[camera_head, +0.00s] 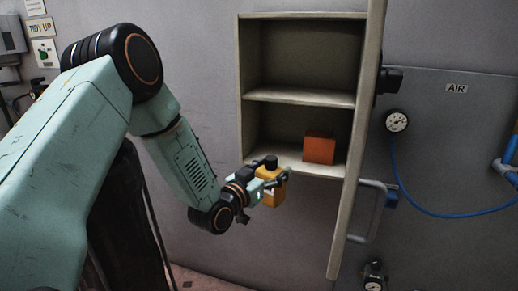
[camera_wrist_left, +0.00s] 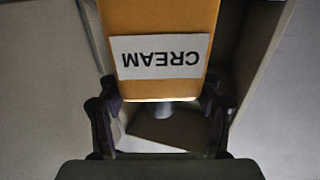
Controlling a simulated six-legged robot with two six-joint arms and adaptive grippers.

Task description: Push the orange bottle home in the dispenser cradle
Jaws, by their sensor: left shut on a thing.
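The orange bottle (camera_head: 270,196) has a dark cap and hangs in front of the lower edge of an open wall cabinet. My left gripper (camera_head: 272,181) is shut on it. In the left wrist view the bottle (camera_wrist_left: 160,18) shows large between the two dark fingers of the gripper (camera_wrist_left: 160,92), with a white CREAM label that reads upside down. A small pale round part shows just past the bottle's end; I cannot tell what it belongs to. I cannot make out the dispenser cradle in either view. My right gripper is not in view.
The open cabinet (camera_head: 301,96) has two compartments. An orange-red box (camera_head: 319,148) stands in the lower one; the upper one is empty. The cabinet door (camera_head: 358,140) stands open at the right. Beyond it are a gauge (camera_head: 397,121) and a blue hose (camera_head: 420,207).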

